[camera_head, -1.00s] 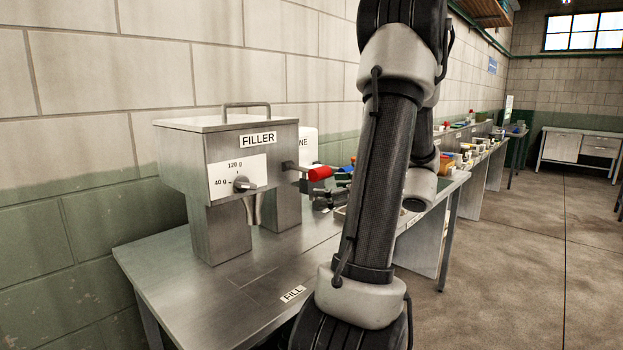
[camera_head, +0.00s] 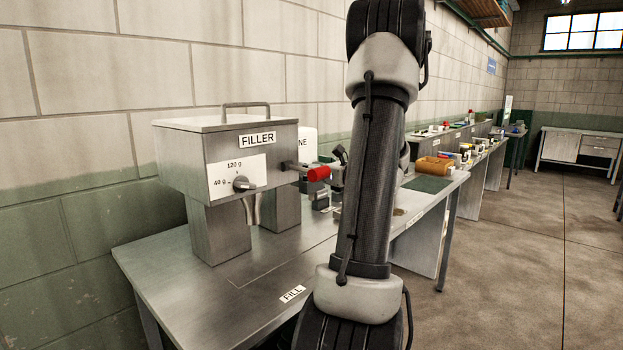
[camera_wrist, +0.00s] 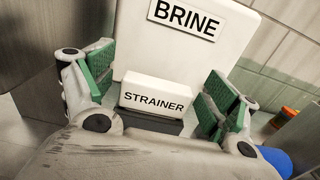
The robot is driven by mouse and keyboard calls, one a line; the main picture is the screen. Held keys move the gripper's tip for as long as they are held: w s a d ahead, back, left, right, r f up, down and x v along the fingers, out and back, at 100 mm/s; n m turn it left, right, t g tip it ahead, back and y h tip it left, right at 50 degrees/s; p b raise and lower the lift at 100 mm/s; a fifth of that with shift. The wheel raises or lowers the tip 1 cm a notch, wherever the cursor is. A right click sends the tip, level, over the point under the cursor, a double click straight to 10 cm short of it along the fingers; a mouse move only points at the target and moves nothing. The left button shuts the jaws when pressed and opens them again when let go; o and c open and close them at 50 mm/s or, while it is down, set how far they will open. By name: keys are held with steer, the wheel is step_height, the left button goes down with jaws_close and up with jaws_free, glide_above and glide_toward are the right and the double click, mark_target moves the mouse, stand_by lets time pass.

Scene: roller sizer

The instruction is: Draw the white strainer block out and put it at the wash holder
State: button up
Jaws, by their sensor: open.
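The white strainer block (camera_wrist: 158,97), labelled STRAINER, sits at the foot of a white unit labelled BRINE (camera_wrist: 190,45) in the wrist view. My gripper (camera_wrist: 160,92) is open, with one green-padded finger on each side of the block. Gaps show between the pads and the block's ends, so it is not held. In the head view the BRINE unit (camera_head: 308,146) is mostly hidden behind the filler, and the strainer block cannot be made out. I cannot identify the wash holder in either view.
The steel filler (camera_head: 225,165) stands on the near bench (camera_head: 190,300), with a red-ended handle (camera_head: 319,173) sticking out right. A brown item (camera_head: 434,165) and several small things lie farther along the benches. The floor (camera_head: 530,240) at right is clear.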

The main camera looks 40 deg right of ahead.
steer(key=c, duration=1.2)
steer(key=shift+r, duration=0.1)
steer(key=shift+c, duration=0.2)
step_height(320, 180, up, 10)
steer(key=shift+f, duration=0.1)
